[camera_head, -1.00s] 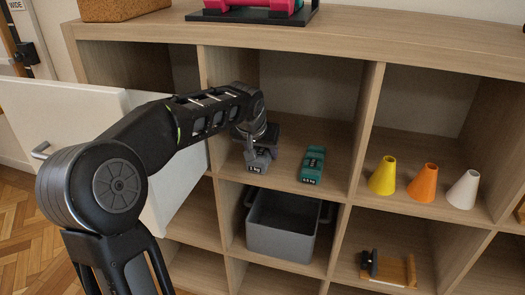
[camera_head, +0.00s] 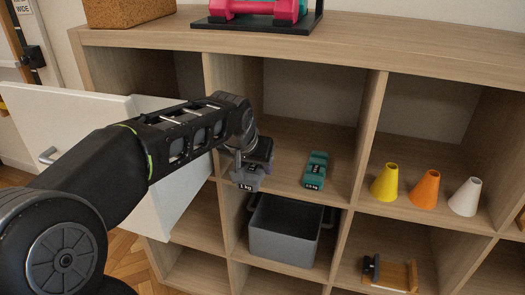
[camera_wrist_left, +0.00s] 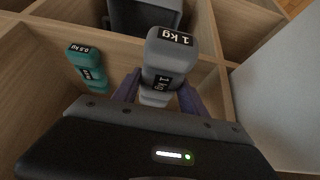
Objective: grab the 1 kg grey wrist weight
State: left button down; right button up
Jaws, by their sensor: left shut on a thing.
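The grey wrist weight (camera_head: 246,180), marked 1 kg, is at the front of an upper shelf compartment. My left gripper (camera_head: 251,160) is shut on it and covers its upper rear part in the head view. In the left wrist view the grey weight (camera_wrist_left: 163,65) sits between the two fingers of my left gripper (camera_wrist_left: 158,95), its label facing up. In the head view it appears raised a little at the compartment's front edge. My right gripper is not in view.
A teal 0.5 kg weight (camera_head: 316,171) lies to the right in the same compartment. A grey bin (camera_head: 285,232) sits in the compartment below. Yellow (camera_head: 385,183), orange (camera_head: 425,190) and white (camera_head: 465,198) cones stand further right. An open white door (camera_head: 178,205) is at left.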

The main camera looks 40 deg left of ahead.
aim_at(246, 192)
pick_arm(q)
jog(key=s+d, duration=0.1)
jog(key=s, duration=0.1)
jog(key=s+d, duration=0.1)
jog(key=s, duration=0.2)
jog(key=s+d, duration=0.1)
jog(key=s, duration=0.2)
jog(key=shift+s+r, duration=0.1)
jog(key=shift+s, duration=0.1)
dwell(0.3)
